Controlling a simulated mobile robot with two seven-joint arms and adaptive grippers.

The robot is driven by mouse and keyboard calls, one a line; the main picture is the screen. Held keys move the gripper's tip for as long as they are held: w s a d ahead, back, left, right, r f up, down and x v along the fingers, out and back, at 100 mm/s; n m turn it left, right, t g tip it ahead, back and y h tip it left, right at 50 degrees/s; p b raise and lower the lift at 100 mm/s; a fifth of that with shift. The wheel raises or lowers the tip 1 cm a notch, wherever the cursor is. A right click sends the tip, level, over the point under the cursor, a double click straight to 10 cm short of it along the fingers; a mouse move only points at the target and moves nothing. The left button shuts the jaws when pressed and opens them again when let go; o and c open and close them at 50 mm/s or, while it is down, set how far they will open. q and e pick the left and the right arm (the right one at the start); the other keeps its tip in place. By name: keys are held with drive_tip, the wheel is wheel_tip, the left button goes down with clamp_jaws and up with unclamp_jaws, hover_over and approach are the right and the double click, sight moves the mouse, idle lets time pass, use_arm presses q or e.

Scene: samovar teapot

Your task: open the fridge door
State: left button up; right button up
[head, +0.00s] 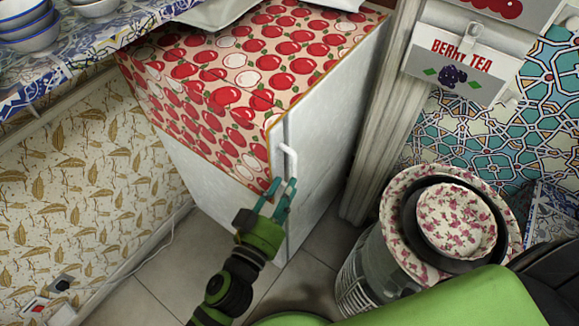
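The small white fridge (318,135) stands in the middle of the head view, with a pomegranate-patterned cloth (225,75) over its top and hanging down one side. Its door looks shut. The white door handle (290,158) is a short upright bar near the door's front edge. My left gripper (283,184) comes up from below with its teal fingers apart, just under the handle. Nothing shows between the fingers. I cannot tell whether a fingertip touches the handle or the door. My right gripper is not in view.
To the right stand a patterned bowl (456,218) in a dark pan and a large glass container (365,275). A Berry Tea box (460,62) hangs above them. A tiled counter (95,45) with bowls is at upper left. Tiled floor (318,272) is open before the door.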

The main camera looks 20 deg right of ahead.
sight(295, 172)
use_arm(q)
drive_tip(key=x, duration=0.4)
drive_tip(key=shift+w+d+p, duration=0.25)
drive_tip(key=shift+d+p, duration=0.05)
drive_tip(key=shift+d, duration=0.05)
drive_tip(key=shift+w+d, duration=0.15)
drive_tip(key=shift+w, duration=0.1)
drive_tip(key=shift+w+d, duration=0.1)
drive_tip(key=shift+w, duration=0.05)
clamp_jaws()
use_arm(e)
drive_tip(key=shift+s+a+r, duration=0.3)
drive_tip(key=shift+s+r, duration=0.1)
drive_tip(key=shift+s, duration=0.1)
